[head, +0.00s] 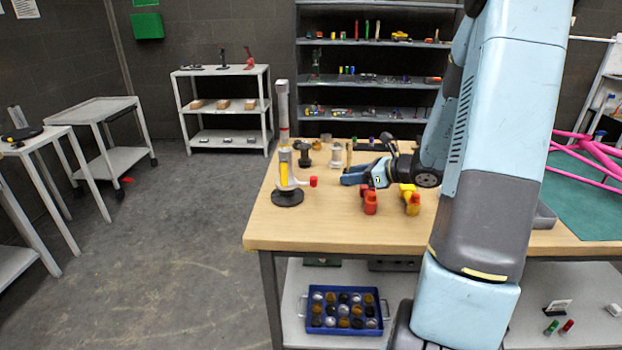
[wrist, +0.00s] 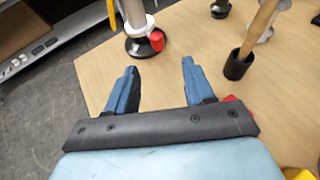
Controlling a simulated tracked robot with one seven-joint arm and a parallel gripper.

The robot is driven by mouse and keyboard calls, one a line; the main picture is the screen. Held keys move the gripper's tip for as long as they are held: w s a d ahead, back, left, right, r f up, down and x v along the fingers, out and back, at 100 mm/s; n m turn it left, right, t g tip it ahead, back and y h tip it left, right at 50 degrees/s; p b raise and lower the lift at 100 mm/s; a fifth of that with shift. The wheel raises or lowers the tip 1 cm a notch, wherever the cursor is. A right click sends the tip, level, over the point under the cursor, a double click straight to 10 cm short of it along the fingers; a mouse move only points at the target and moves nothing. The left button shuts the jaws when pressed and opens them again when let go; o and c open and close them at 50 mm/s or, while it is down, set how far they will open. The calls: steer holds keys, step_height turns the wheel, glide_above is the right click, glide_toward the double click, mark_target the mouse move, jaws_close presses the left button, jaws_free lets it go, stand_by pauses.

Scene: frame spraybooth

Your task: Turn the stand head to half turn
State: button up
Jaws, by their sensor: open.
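The stand (head: 288,196) is upright near the left front corner of the wooden table, with a round black base and a white and yellow column. Its head carries a side arm ending in a red knob (head: 313,182), which points right in the head view. In the wrist view the stand (wrist: 138,25) is at the top, beyond my fingers, with the red knob (wrist: 157,40) at its lower right. The stand's top is cut off there. My gripper (wrist: 160,66) is open and empty, apart from the knob. In the head view my gripper (head: 352,176) is right of the stand.
Red (head: 370,200) and yellow (head: 411,200) tool-like objects stand at the table's front, near my arm. A dark cup holding a wooden handle (wrist: 237,66) is right of my fingers. Several small items stand behind the stand. A pink frame (head: 590,160) lies on the green mat at right.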

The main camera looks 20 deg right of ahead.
mark_target(314, 176)
steer(key=x, duration=1.4)
steer(key=shift+s+a+r, duration=0.1)
steer(key=shift+s+a, duration=0.15)
steer(key=shift+s, duration=0.05)
